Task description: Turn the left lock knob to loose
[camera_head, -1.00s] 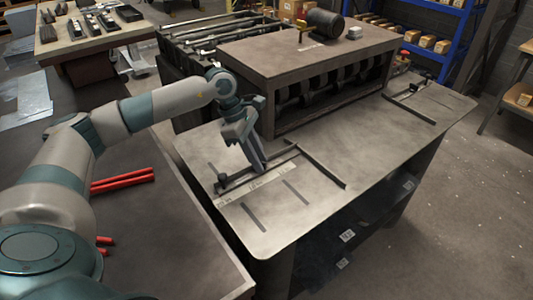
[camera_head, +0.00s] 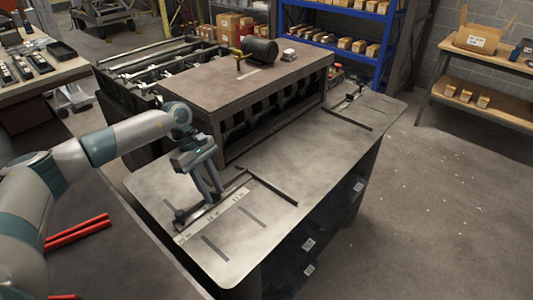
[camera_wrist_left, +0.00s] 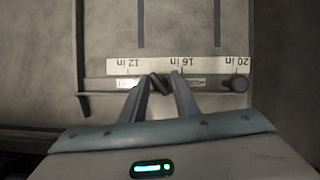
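My left gripper (camera_head: 216,197) reaches down over the near-left part of the grey bench top, above the gauge bar with its printed inch scale (camera_head: 212,216). In the left wrist view its two fingers (camera_wrist_left: 160,74) are apart, on either side of a small dark tilted lock knob (camera_wrist_left: 159,84) on the bar, near the 16 in mark. I cannot tell if either finger touches the knob. A round dark knob (camera_wrist_left: 236,84) stands at the bar's 20 in end; it also shows in the head view (camera_head: 180,213). My right gripper is not in view.
A long dark fence (camera_head: 272,188) runs across the bench from the bar's far end. A low cabinet (camera_head: 215,85) with a motor on top stands just behind. A second bar with a knob (camera_head: 350,98) is at the far right. Red rods (camera_head: 78,231) lie at left.

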